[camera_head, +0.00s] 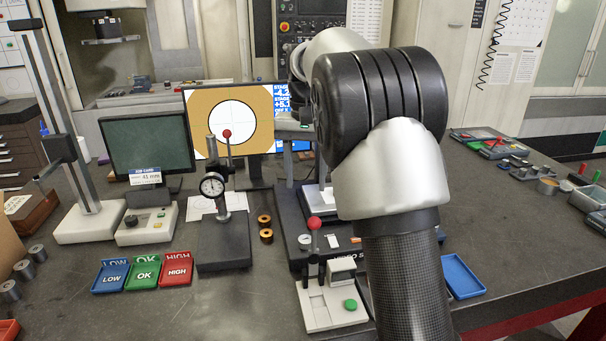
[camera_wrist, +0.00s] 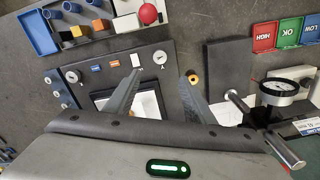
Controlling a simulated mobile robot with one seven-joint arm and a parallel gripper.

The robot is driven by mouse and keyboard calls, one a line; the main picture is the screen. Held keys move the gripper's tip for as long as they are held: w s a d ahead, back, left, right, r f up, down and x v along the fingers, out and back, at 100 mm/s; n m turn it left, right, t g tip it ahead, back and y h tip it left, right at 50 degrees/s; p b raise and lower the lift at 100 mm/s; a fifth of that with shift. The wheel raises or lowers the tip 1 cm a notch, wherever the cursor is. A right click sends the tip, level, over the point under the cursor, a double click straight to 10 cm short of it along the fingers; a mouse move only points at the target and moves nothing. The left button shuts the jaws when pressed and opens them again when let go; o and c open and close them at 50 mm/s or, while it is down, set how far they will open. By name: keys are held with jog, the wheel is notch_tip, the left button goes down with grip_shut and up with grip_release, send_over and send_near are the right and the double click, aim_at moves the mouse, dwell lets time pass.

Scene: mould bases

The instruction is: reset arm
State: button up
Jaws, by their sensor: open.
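My gripper (camera_wrist: 161,77) shows in the wrist view with its two fingers apart and nothing between them. It hangs over a dark base plate (camera_wrist: 175,60) that carries small dials and orange and blue labels. In the head view my arm fills the centre right, and my gripper is hidden behind it. The dark fixture base (camera_head: 287,215) shows only partly there, left of my arm. A dial gauge stand (camera_head: 222,245) stands left of it, and its dial (camera_wrist: 278,88) shows at the right of the wrist view.
LOW, OK and HIGH trays (camera_head: 143,272) lie at the front left. A red-knobbed fixture (camera_head: 325,303) and a blue tray (camera_head: 462,277) sit near my arm. Two brass rings (camera_head: 266,236) lie by the gauge stand. Monitors stand behind. The bench right of my arm has free room.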

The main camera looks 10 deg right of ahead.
jog(key=s+r+n+t+p, duration=0.1)
jog(key=s+r, duration=0.3)
jog(key=s, duration=0.4)
jog(key=s+r+n+t+p, duration=0.1)
jog(key=s+r+t, duration=0.1)
jog(key=s+r, duration=0.4)
jog(key=s+f+n+t, duration=0.1)
jog(key=s+f, duration=0.2)
jog(key=s, duration=0.5)
jog(key=s+f+n+t, duration=0.1)
jog(key=s+f, duration=0.2)
jog(key=s, duration=0.6)
jog(key=shift+t+p, duration=0.3)
jog(key=shift+p, duration=0.15)
